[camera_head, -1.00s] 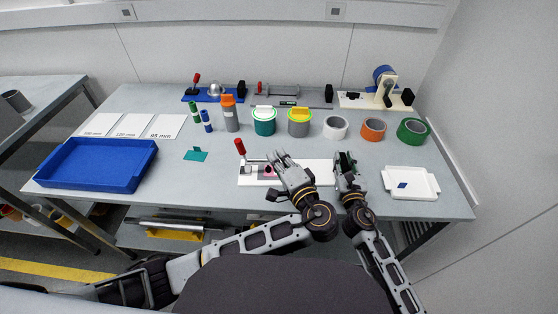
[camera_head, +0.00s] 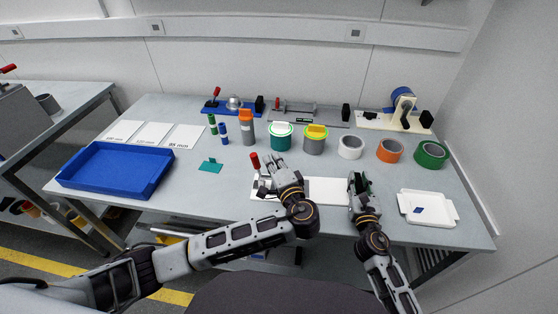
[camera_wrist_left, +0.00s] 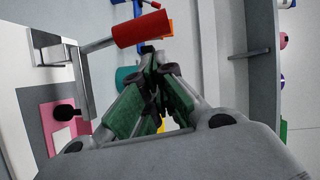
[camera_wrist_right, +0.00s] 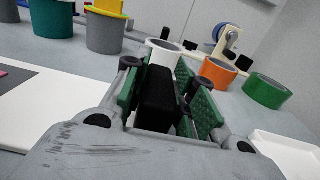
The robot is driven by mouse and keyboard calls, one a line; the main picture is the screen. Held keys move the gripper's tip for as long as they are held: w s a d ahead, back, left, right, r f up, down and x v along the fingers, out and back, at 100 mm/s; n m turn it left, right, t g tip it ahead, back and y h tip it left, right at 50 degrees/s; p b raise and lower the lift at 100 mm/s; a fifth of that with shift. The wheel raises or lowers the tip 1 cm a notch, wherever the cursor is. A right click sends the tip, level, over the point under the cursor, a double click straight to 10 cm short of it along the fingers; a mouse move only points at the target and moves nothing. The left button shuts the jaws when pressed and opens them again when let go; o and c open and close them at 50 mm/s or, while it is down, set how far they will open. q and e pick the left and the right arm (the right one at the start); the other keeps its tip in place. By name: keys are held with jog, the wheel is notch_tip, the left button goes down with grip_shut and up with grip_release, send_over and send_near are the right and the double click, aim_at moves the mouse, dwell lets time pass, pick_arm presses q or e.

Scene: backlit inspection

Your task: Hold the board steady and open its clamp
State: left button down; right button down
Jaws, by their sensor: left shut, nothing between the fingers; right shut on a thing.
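The white board (camera_head: 328,190) lies on the table in front of me. Its clamp has a red handle (camera_head: 255,162), standing up at the board's left end; the handle also shows in the left wrist view (camera_wrist_left: 142,28). There, the clamp's black tip (camera_wrist_left: 65,112) is over a pink piece (camera_wrist_left: 47,122) on a dark patch. My left gripper (camera_head: 274,162) is shut and empty, just right of the red handle and apart from it. My right gripper (camera_head: 357,180) is shut on a black block (camera_wrist_right: 157,97) at the board's right end. Its fingers partly hide the block.
Behind the board stand a teal tub (camera_head: 281,139), a grey tub (camera_head: 314,143) and white, orange and green (camera_head: 431,155) rolls. A blue tray (camera_head: 78,181) is at the left, a white tray (camera_head: 443,220) at the right. A teal plate (camera_head: 211,165) lies left of the clamp.

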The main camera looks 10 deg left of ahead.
pick_arm(q)
jog(key=shift+s+a+f, duration=0.1)
jog(key=shift+s+a, duration=0.05)
jog(key=shift+a, duration=0.25)
pick_arm(e)
jog(key=shift+f, duration=0.25)
